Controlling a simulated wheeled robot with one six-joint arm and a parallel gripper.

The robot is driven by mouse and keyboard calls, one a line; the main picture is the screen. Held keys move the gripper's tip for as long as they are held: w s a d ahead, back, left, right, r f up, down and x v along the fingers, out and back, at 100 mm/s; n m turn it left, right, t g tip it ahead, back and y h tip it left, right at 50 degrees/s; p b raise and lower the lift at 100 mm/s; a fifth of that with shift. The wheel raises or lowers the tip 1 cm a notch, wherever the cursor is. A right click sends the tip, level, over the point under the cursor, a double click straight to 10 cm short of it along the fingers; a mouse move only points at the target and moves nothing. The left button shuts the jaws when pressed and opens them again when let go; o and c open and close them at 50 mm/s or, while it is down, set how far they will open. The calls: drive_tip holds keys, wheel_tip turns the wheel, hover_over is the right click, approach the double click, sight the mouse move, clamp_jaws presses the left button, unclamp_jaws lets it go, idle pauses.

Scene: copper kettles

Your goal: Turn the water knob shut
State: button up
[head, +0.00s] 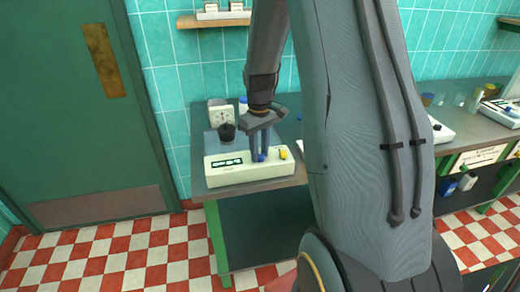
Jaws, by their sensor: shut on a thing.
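A white-fronted machine (225,177) with a small dark display stands at the left end of the bench. My gripper (260,156) points down at its front right part, with its two fingers around a small blue knob (261,158). The fingers are shut on this knob and hide its sides, so I cannot tell which way it is turned. I see no label that marks it as the water knob. A yellow knob (283,154) sits just right of the fingers, apart from them.
A dark round object (227,132) sits on the machine's left. A white dial instrument (221,112) stands behind. The grey bench (283,187) runs right, behind my arm, to more devices. A green door (65,120) is at left; the checkered floor (120,260) before it is clear.

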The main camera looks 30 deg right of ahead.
sight(260, 155)
drive_tip(key=shift+n+p, duration=0.4)
drive_tip(key=shift+n, duration=1.6)
drive_tip(key=o, duration=1.1)
drive_tip(key=shift+c, duration=0.2)
drive_tip(key=shift+r, duration=0.1)
drive_tip(key=shift+r+b, duration=1.05)
drive_tip(key=shift+r, duration=2.8)
